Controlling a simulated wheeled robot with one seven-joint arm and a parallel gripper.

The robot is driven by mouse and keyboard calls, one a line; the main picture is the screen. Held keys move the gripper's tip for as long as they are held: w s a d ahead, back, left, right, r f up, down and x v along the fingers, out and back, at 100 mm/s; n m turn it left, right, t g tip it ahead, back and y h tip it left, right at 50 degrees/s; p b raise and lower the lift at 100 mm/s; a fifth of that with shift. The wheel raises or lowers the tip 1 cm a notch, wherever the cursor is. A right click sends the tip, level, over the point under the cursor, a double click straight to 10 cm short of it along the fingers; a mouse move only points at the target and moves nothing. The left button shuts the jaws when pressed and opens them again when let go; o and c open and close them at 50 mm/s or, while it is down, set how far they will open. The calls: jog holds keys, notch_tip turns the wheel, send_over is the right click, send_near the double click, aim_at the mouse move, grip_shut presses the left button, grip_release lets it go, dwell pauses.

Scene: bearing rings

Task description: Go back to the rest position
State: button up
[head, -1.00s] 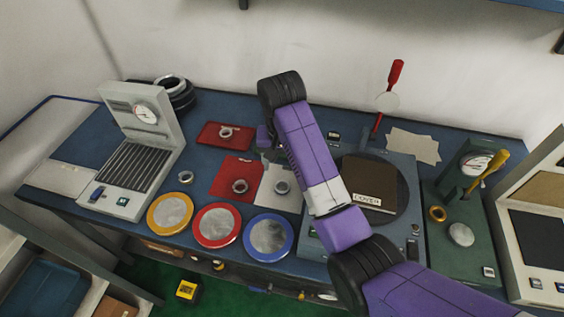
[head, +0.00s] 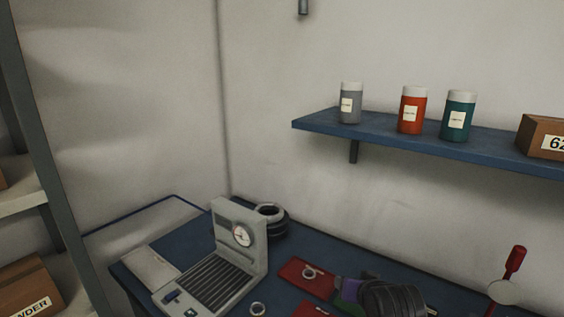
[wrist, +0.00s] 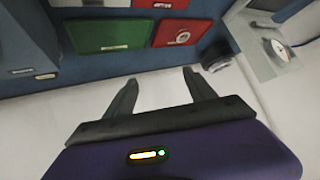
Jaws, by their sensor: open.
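In the wrist view my gripper (wrist: 162,84) is open, with two dark fingers apart and nothing between them. It hangs above the bench, tilted, with the red mat (wrist: 174,33) and the green mat (wrist: 108,36) beyond the fingertips. In the head view only part of my purple and black arm shows at the lower right edge; the fingers cannot be made out there. A metal bearing ring (head: 309,273) lies on the far red mat (head: 293,283). Another ring (head: 257,309) lies beside the grey gauge stand (head: 257,250).
Black rings (head: 276,221) are stacked behind the gauge stand. A blue wall shelf (head: 400,141) holds a grey jar (head: 350,108), an orange jar (head: 412,114), a green jar (head: 457,120) and a box (head: 543,139). A red-handled tool (head: 515,260) stands at right.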

jog(key=s+n+t, duration=0.1)
jog(key=s+t, duration=0.1)
jog(key=s, duration=2.3)
jog(key=s+d+r+n+t+b, duration=0.1)
jog(key=s+t, duration=0.1)
jog(key=s, duration=2.4)
jog(key=shift+d+r+n+t, duration=0.25)
jog(key=shift+d+n+t, duration=0.05)
jog(key=shift+t, duration=0.1)
jog(key=shift+s, duration=0.1)
